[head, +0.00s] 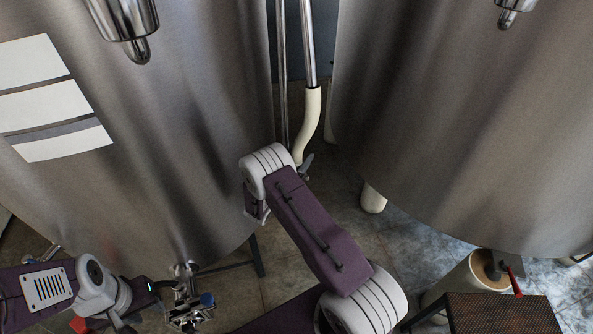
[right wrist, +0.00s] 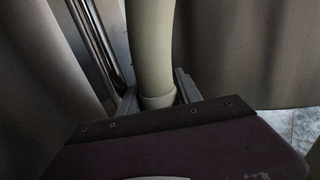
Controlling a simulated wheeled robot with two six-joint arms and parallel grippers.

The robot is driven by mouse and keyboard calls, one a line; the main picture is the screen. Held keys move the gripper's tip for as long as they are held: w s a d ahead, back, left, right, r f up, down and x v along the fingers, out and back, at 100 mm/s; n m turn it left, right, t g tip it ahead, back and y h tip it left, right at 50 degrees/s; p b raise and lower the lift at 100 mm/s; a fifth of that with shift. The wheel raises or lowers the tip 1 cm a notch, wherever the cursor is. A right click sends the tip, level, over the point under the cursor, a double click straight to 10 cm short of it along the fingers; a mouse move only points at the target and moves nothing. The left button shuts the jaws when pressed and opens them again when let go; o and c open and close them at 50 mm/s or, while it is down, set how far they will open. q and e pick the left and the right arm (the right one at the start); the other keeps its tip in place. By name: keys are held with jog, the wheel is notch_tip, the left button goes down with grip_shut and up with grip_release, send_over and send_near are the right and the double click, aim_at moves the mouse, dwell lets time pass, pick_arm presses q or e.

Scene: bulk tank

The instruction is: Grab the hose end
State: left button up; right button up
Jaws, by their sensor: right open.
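A cream hose (head: 311,120) hangs from a steel pipe between the two tanks, its lower end by my right gripper (head: 303,166). In the right wrist view the hose (right wrist: 151,45) comes down to a pale collar (right wrist: 158,98) between the two grey fingers of my right gripper (right wrist: 157,96). The fingers are open, one on each side of the hose, with a small gap visible at the left. The bottom of the hose end is hidden by my purple wrist. My left gripper (head: 158,287) is at the lower left, close to the tank's outlet valve; its fingers are too small and dark to read.
Large steel tanks stand at left (head: 190,110) and right (head: 460,110). A steel outlet valve (head: 187,300) with a blue part is at the lower left. A cream cylinder (head: 462,285) and a dark perforated platform (head: 505,314) are at the lower right. Tiled floor shows between the tanks.

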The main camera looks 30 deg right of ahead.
jog(key=shift+a, duration=0.1)
jog(key=shift+c, duration=0.5)
grip_shut()
jog(key=shift+r, duration=0.1)
